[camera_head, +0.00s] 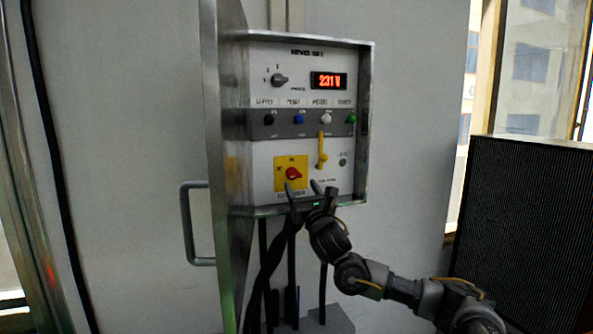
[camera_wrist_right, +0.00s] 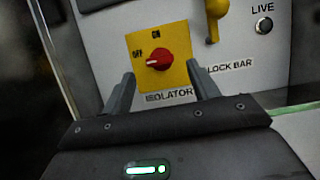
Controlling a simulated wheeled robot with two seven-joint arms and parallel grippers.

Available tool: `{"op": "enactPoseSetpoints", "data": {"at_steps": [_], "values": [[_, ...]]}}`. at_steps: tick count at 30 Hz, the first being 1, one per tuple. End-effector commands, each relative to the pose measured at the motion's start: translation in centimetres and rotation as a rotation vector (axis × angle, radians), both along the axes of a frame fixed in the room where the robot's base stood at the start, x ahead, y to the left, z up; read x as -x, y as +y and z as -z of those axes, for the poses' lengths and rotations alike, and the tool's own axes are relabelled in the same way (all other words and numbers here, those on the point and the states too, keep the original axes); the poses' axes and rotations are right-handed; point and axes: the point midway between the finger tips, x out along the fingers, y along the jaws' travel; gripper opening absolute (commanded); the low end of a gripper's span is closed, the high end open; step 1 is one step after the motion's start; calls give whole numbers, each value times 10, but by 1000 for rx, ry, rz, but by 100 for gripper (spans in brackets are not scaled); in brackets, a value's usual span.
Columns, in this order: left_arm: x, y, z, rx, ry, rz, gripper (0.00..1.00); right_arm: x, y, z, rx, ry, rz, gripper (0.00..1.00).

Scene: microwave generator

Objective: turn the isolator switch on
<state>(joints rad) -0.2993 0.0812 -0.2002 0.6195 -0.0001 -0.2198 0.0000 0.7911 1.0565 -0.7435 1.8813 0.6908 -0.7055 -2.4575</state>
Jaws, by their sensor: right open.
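The isolator switch is a red rotary knob (camera_head: 293,174) on a square yellow plate (camera_head: 279,184), low on the control panel. In the right wrist view the red knob (camera_wrist_right: 160,60) has a white mark on its left side, towards the OFF label; the ON label is above it. My right gripper (camera_head: 303,187) is in front of the panel's lower part, just below and right of the knob. In the right wrist view its two fingers (camera_wrist_right: 160,72) are apart, one on each side of the knob, with nothing held. Contact with the panel cannot be told. My left gripper is out of view.
A yellow lock bar lever (camera_head: 322,150) hangs right of the isolator. Above are a row of coloured buttons (camera_head: 298,119), a selector knob (camera_head: 279,80) and a display reading 231 V (camera_head: 328,81). The open cabinet door (camera_head: 228,200) stands left. Cables hang below.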

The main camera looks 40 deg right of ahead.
Motion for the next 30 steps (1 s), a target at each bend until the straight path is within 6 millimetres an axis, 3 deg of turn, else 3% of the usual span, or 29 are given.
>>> {"op": "enactPoseSetpoints", "data": {"at_steps": [3,9,21,30], "values": [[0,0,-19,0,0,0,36,-18,-7,-14,-1,0,3,60],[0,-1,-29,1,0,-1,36,-38,-13,-19,-1,0,1,60],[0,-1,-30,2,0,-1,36,-44,-15,-18,-2,0,-1,59],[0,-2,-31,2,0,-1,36,-44,-15,-18,-2,0,-1,19]]}}
